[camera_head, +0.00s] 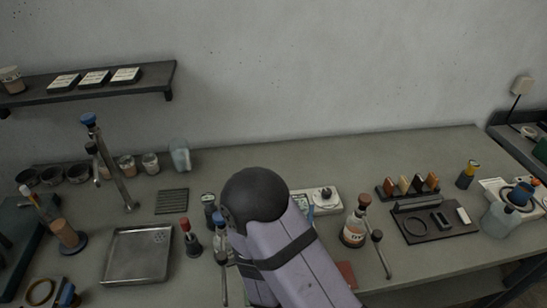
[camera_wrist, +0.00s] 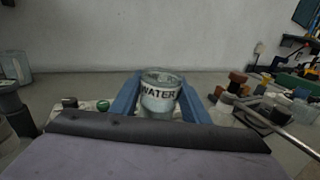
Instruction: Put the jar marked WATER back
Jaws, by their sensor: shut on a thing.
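The jar marked WATER (camera_wrist: 160,93) is a clear glass jar with dark letters on a white label. In the wrist view it stands upright between the two blue fingers of my gripper (camera_wrist: 160,84), which are shut on it. Its lower part is hidden behind my own wrist, so I cannot tell whether its base touches anything.
Small jars (camera_head: 150,163) and a clear vessel (camera_head: 180,155) line the bench's back left. A metal tray (camera_head: 137,254), a red-topped bottle (camera_head: 190,238) and a brown-stoppered bottle (camera_head: 354,226) stand nearer. A wall shelf (camera_head: 150,84) hangs at left. The back middle bench is clear.

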